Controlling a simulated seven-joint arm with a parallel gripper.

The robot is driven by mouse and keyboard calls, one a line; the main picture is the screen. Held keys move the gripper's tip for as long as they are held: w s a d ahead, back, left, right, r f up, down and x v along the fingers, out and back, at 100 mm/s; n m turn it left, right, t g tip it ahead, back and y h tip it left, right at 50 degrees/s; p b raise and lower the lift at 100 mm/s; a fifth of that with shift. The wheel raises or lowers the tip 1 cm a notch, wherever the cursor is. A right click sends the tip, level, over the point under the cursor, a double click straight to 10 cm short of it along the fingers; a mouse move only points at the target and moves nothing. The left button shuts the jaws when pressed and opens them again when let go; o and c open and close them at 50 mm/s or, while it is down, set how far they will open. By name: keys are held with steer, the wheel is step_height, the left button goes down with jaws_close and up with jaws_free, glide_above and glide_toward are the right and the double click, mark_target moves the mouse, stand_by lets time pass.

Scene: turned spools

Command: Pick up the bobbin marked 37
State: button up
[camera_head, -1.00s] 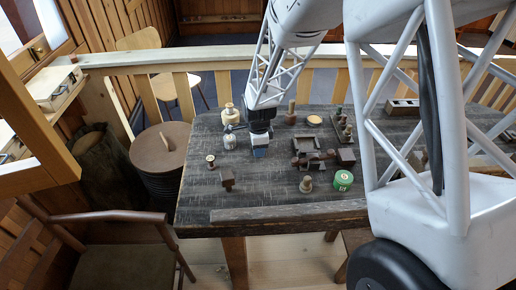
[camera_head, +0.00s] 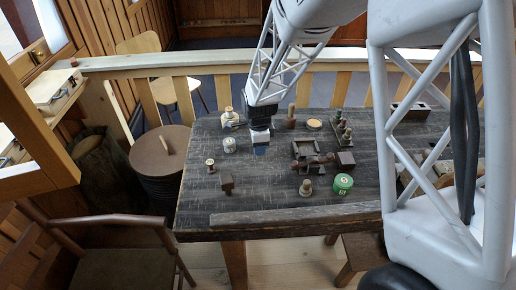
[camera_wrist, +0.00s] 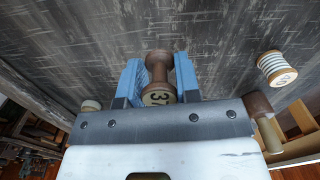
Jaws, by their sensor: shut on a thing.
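My gripper (camera_wrist: 159,88) has its two blue fingers closed around a brown wooden bobbin (camera_wrist: 158,66). The bobbin's round end carries a cream label that starts with a 3; the second digit is partly cut off by the gripper body and looks like a 7. In the head view my gripper (camera_head: 260,150) points down over the left part of the dark table, and the bobbin is hidden there. I cannot tell whether the bobbin touches the table.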

steer(key=s+d, duration=0.1)
steer(key=s, duration=0.4)
steer(key=s+d+r, duration=0.1)
steer(key=s, duration=0.3)
steer(key=s+d, duration=0.1)
steer(key=s, duration=0.4)
steer(key=shift+s+d+r, duration=0.1)
steer(key=shift+s+r, duration=0.05)
steer(key=shift+s, duration=0.15)
stand_by(0.3)
